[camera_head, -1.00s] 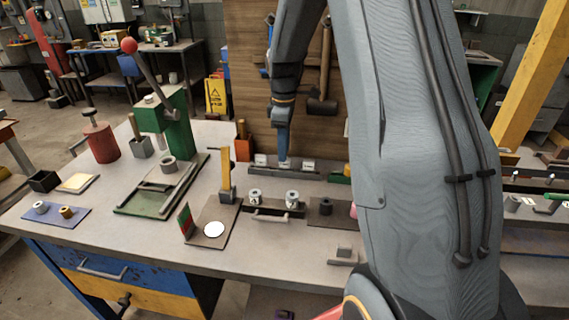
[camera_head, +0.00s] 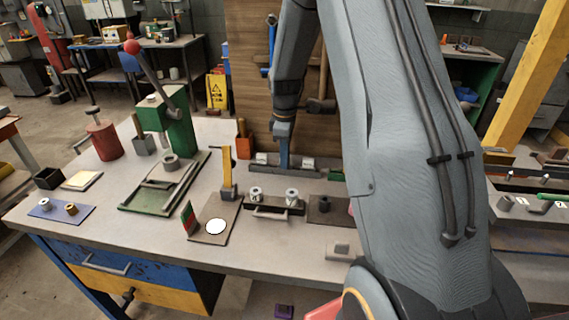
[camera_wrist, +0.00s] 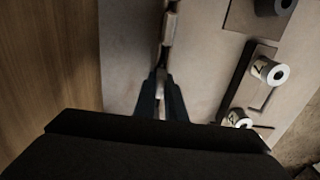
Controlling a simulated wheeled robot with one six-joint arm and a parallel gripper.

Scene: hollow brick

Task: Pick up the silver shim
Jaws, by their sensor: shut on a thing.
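My gripper (camera_head: 284,165) points down at the dark rack (camera_head: 262,163) at the back of the workbench, in the head view. In the wrist view its two dark fingers (camera_wrist: 161,92) are closed around a small pale metal piece, the silver shim (camera_wrist: 161,76). Only a little of the shim shows between the fingertips, and in the head view the fingers hide it. The rack (camera_wrist: 168,38) runs on beyond the fingertips. I cannot tell whether the shim still touches the rack.
Two white labelled rolls (camera_head: 256,194) stand on a dark holder in front of the rack. A yellow upright (camera_head: 227,168) stands on a brown board to the left. A green press (camera_head: 180,135) is further left. The bench front (camera_head: 270,246) is mostly clear.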

